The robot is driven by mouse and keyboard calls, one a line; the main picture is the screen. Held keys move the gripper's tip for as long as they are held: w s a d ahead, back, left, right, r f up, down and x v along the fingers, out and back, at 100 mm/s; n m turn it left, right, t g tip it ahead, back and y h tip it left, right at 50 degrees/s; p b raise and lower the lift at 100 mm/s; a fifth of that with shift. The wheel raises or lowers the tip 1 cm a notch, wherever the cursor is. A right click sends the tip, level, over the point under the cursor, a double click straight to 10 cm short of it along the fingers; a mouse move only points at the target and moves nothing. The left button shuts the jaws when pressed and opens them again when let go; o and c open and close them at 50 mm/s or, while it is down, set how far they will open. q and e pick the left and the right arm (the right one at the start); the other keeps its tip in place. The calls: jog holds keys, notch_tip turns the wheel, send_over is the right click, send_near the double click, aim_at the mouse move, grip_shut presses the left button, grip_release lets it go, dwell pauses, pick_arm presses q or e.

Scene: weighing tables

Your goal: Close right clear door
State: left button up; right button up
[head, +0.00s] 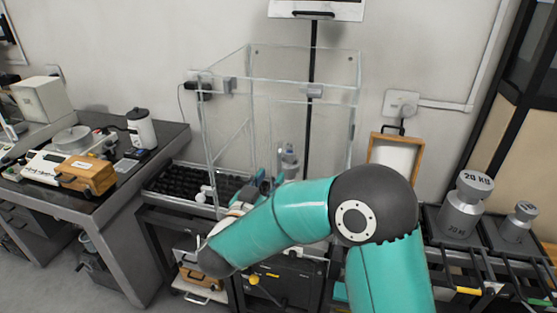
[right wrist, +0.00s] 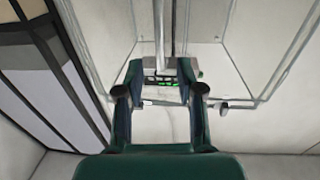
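A clear box-like enclosure (head: 282,62) stands on a dark table. Its clear right front panel (head: 325,135) has a grey block-shaped fitting (head: 314,91) near the top, and a similar fitting (head: 229,86) is further left. I cannot tell how far the right door stands open. My right arm crosses in front of the enclosure and hides its lower right part. My right gripper (head: 262,184) is partly hidden at the enclosure's lower middle. In the right wrist view my right gripper (right wrist: 160,72) has its fingers apart, with nothing visibly held. My left gripper is not in view.
Heavy metal weights (head: 465,205) stand at right. A wood-framed board (head: 395,158) leans on the wall.

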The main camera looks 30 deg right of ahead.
aim_at(279, 165)
jog(key=p+x, duration=0.1)
jog(key=x, duration=0.6)
jog(key=shift+w+d, duration=0.1)
jog(key=shift+d, duration=0.05)
grip_shut()
